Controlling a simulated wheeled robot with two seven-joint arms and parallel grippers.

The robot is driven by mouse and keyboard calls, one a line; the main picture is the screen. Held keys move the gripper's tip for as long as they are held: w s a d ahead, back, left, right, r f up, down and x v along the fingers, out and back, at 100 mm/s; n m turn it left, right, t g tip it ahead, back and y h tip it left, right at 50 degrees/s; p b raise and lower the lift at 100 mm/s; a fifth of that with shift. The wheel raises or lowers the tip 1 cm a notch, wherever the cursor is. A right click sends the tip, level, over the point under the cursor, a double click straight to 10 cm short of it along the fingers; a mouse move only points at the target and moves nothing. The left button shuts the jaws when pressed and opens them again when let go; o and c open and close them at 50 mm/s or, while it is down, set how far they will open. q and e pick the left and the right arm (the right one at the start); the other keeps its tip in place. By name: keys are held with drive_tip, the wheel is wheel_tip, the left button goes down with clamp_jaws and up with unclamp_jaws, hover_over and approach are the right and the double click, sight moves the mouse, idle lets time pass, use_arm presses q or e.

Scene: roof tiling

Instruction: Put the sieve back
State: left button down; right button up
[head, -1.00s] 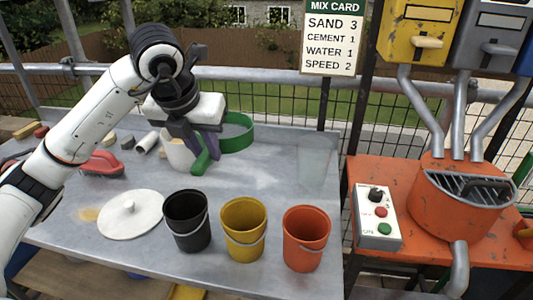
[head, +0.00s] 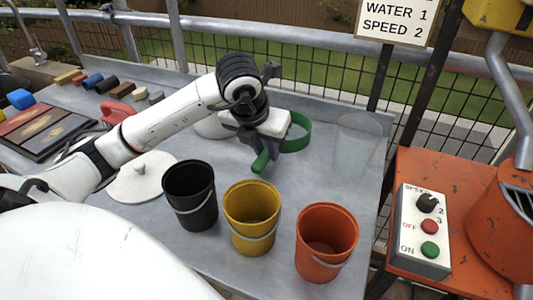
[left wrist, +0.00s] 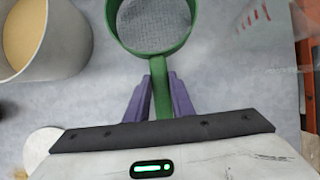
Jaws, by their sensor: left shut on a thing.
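The green sieve (head: 297,143) has a round rim and a straight handle (head: 261,161). In the left wrist view the sieve (left wrist: 189,38) shows its mesh, with the grey table behind it. My left gripper (left wrist: 160,90) is shut on the handle, its purple fingers on either side. In the head view my left gripper (head: 259,150) holds the sieve over the metal table (head: 310,180), behind the yellow bucket. I cannot tell the exact height of the sieve over the table. My right gripper is not in view.
Black (head: 190,195), yellow (head: 252,217) and orange (head: 326,242) buckets stand along the front. A clear container (head: 357,147) stands at the right. A pot of tan powder (left wrist: 33,35) is left of the sieve. A white lid (head: 142,180) lies at the left.

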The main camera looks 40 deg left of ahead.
use_arm(q)
drive_tip(key=shift+f, duration=0.75)
drive_tip(key=c, duration=1.5)
unclamp_jaws()
drive_tip(key=shift+c, duration=0.2)
drive_tip(key=shift+r, duration=0.1)
drive_tip(key=p+v, duration=0.1)
drive_tip(key=v, duration=1.1)
drive_tip(key=shift+p, duration=0.3)
drive_tip(key=shift+w, duration=0.15)
